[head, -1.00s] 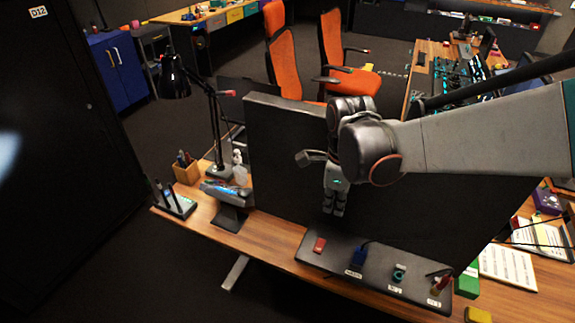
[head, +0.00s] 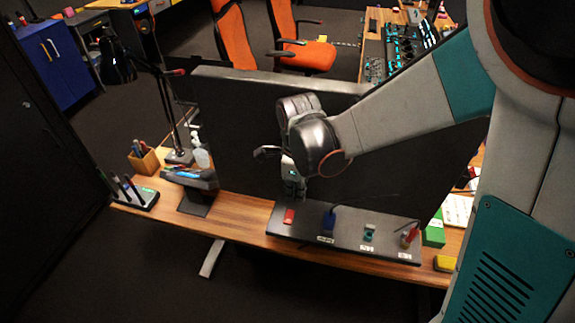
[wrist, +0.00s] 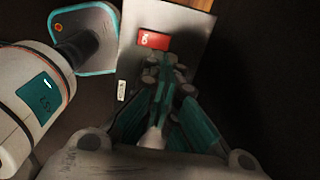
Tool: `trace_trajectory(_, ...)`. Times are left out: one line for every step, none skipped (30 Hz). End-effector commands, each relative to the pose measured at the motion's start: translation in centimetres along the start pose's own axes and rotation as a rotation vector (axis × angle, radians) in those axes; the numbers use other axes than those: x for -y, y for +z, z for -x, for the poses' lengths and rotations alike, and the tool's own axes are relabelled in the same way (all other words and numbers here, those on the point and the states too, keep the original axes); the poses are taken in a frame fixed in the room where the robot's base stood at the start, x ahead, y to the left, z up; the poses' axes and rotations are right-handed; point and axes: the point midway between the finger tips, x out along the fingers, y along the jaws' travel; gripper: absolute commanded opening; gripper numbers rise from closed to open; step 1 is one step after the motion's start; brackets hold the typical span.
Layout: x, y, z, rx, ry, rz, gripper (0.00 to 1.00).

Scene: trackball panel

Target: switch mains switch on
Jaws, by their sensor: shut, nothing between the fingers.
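The switch panel (head: 345,230) is a dark slab on the desk with several coloured controls. A red rocker-like switch (head: 289,216) sits at its left end and shows in the wrist view (wrist: 154,40) with pale marks. I cannot read which control is the mains switch. My gripper (head: 295,196) is shut and empty, pointing down above the panel's left end. In the wrist view, its fingertips (wrist: 167,62) appear just below the red switch. Contact cannot be told, and the fingers hide part of the panel.
A teal control (head: 369,232) and a red-topped lever (head: 410,236) are farther right on the panel. A large black screen (head: 235,140) stands behind it. A green box (head: 434,232) is at the right.

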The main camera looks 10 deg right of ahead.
Motion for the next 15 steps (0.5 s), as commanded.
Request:
trace_trajectory(0.0,0.0,-1.4,0.0,0.0,0.0,0.0)
trace_trajectory(0.0,0.0,-1.9,0.0,0.0,0.0,0.0)
trace_trajectory(0.0,0.0,-2.6,0.0,0.0,0.0,0.0)
trace_trajectory(0.0,0.0,-3.1,0.0,0.0,0.0,0.0)
trace_trajectory(0.0,0.0,-3.6,0.0,0.0,0.0,0.0)
trace_trajectory(0.0,0.0,-4.2,0.0,0.0,0.0,0.0)
trace_trajectory(0.0,0.0,-4.6,0.0,0.0,0.0,0.0)
trace_trajectory(0.0,0.0,-4.9,0.0,0.0,0.0,0.0)
trace_trajectory(0.0,0.0,-5.3,0.0,0.0,0.0,0.0)
trace_trajectory(0.0,0.0,-5.6,0.0,0.0,0.0,0.0)
trace_trajectory(0.0,0.0,-5.8,0.0,0.0,0.0,0.0)
trace_trajectory(0.0,0.0,-6.1,0.0,0.0,0.0,0.0)
trace_trajectory(0.0,-0.1,-6.2,0.0,0.0,0.0,0.0)
trace_trajectory(0.0,-0.1,-6.3,0.0,0.0,0.0,0.0)
trace_trajectory(0.0,-0.1,-6.4,0.0,0.0,0.0,0.0)
